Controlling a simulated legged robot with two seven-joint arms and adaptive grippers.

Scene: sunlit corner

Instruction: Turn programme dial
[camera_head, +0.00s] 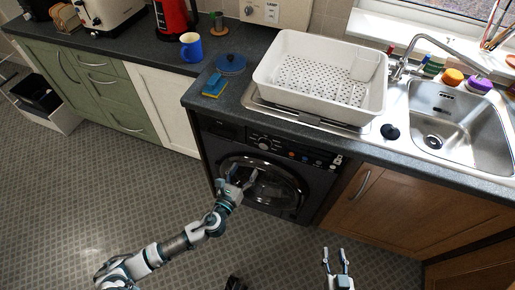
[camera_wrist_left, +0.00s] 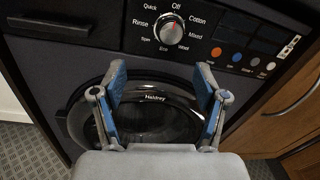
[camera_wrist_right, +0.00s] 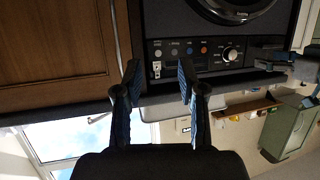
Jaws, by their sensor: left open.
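The programme dial (camera_wrist_left: 169,30) is a silver knob on the black washing machine's (camera_wrist_left: 60,75) front panel. Printed words such as Off, Cotton, Mixed and Rinse ring it, and a small red mark shows near its top, by Off. The dial also shows in the head view (camera_head: 263,146) and, upside down, in the right wrist view (camera_wrist_right: 231,54). My left gripper (camera_head: 240,172) is open and empty in front of the machine, its fingertips below the dial in the left wrist view (camera_wrist_left: 161,75). My right gripper (camera_head: 335,251) is open and empty, lower and to the right.
Several coloured buttons (camera_wrist_left: 238,57) sit right of the dial. The round door (camera_head: 262,188) is below the panel. A worktop with a white dish rack (camera_head: 285,95) and a sponge (camera_head: 214,86) overhangs above. A wooden cupboard (camera_head: 372,205) stands to the right. The floor (camera_head: 110,190) is clear.

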